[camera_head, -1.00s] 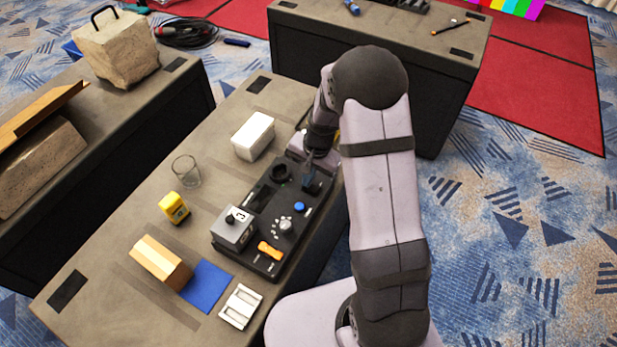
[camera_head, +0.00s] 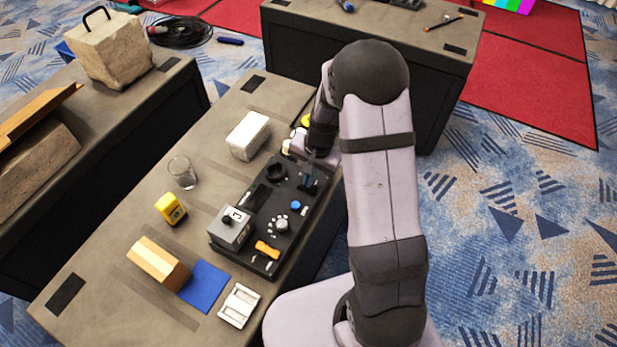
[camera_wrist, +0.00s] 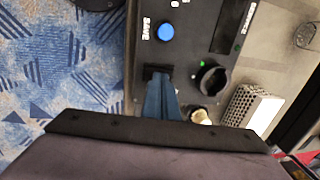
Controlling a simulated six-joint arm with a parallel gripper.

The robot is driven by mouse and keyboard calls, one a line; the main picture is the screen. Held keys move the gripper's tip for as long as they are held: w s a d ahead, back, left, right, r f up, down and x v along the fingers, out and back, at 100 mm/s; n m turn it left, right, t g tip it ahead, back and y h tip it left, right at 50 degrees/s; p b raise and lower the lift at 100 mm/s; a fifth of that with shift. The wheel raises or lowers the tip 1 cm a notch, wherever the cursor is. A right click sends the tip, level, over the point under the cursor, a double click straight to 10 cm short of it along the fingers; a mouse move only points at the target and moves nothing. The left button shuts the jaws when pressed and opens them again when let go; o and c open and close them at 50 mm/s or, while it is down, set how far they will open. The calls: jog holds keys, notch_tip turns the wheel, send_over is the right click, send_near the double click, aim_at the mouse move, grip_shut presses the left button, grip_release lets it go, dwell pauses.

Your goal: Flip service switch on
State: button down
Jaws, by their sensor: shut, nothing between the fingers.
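The black control panel (camera_head: 262,222) lies on the near table, and it also fills much of the wrist view (camera_wrist: 185,55). My gripper (camera_wrist: 160,80) is shut and empty, its fingers pointing down at the panel's far end. The tips are at a small black block (camera_wrist: 157,70); I cannot tell whether they touch it or whether it is a switch. A "SERVICE" label (camera_wrist: 248,18) stands beside a dark rectangle with green lights (camera_wrist: 230,28). No switch lever is clearly readable there. In the head view, my arm partly covers this end of the panel.
On the panel are a blue button (camera_wrist: 166,32), a round black fitting (camera_wrist: 213,79), a grey knob (camera_head: 282,226), an orange handle (camera_head: 267,249) and a grey box (camera_head: 231,229). A white box (camera_head: 248,136), a glass (camera_head: 183,172) and a yellow block (camera_head: 170,208) stand alongside.

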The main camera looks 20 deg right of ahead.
aim_at(311, 188)
jog(key=r+p, duration=0.2)
jog(key=r, duration=0.1)
jog(key=shift+s+d+r+p, duration=0.2)
jog(key=shift+r+p, duration=0.1)
jog(key=shift+p, duration=0.05)
notch_tip(311, 188, up, 10)
jog(key=s+d+b, duration=0.1)
jog(key=b, duration=0.1)
jog(key=shift+f, duration=0.15)
jog(key=shift+f, duration=0.1)
jog(key=b, duration=0.5)
jog(key=shift+w+a+r, duration=0.25)
jog(key=shift+w+a, duration=0.1)
jog(key=shift+w, duration=0.05)
jog(key=shift+f, duration=0.1)
jog(key=f, duration=0.4)
jog(key=w+a+f+p, duration=0.1)
jog(key=f, duration=0.8)
jog(key=shift+w+a+f+p, duration=0.25)
jog(key=shift+a+f+p, duration=0.05)
jog(key=shift+f+p, duration=0.05)
